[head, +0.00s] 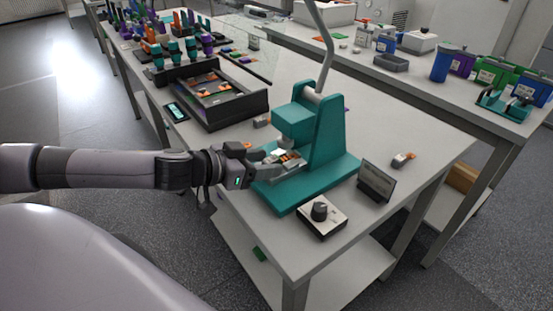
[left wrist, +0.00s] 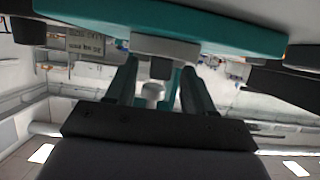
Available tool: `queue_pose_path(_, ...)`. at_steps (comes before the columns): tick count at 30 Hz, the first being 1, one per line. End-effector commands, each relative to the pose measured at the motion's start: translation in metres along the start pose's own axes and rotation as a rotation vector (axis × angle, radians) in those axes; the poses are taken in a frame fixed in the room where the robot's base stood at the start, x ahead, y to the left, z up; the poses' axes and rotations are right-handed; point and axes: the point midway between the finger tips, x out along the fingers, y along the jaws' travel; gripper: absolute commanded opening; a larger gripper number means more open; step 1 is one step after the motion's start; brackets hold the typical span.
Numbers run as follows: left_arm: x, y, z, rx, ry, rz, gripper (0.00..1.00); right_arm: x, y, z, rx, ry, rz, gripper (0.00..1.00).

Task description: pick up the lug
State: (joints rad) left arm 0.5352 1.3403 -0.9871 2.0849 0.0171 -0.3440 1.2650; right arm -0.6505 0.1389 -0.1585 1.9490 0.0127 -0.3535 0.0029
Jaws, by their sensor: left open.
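My left gripper (head: 268,160) reaches in from the left to the front of a teal press (head: 326,128). Its fingers are apart, beside small white and orange parts (head: 288,157) on the press base. I cannot tell for sure which of these parts is the lug. In the left wrist view the open fingers (left wrist: 156,80) point toward the press (left wrist: 180,20), with a small grey rounded piece (left wrist: 153,91) showing between them. I cannot tell its distance, and nothing is visibly gripped. My right gripper is not in view.
A knob box (head: 321,215) and a small dark display (head: 376,181) stand in front of the press. A black tray (head: 222,98) sits behind left, near a phone-like device (head: 176,111). The right tabletop is mostly clear.

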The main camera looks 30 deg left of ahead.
Motion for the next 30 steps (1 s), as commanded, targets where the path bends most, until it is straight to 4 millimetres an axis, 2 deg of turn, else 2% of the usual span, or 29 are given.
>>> queue_pose_path(2, 0.000, 0.000, 0.000, 0.000, 0.000, 0.000, 0.53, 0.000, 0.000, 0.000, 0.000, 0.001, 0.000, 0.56)
queue_pose_path(3, 0.000, 0.000, 0.000, 0.000, 0.000, 0.000, 0.50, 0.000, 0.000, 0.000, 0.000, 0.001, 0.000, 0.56)
queue_pose_path(5, 0.000, 0.000, 0.000, 0.000, 0.000, 0.000, 0.30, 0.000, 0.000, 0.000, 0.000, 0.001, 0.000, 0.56)
queue_pose_path(6, 0.000, 0.000, 0.000, 0.000, 0.000, 0.000, 0.17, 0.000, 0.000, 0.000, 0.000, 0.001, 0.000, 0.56)
queue_pose_path(8, 0.000, 0.000, 0.000, 0.000, 0.000, 0.000, 0.00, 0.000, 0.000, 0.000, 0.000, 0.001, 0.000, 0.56)
queue_pose_path(19, -0.001, 0.000, -0.002, 0.001, 0.001, 0.000, 0.00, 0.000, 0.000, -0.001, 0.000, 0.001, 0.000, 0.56)
queue_pose_path(26, -0.007, 0.000, -0.017, 0.003, 0.003, 0.000, 0.00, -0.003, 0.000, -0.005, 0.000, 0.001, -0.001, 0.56)
queue_pose_path(30, -0.016, -0.002, -0.006, 0.002, 0.000, -0.003, 0.00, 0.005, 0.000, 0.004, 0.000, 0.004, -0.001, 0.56)
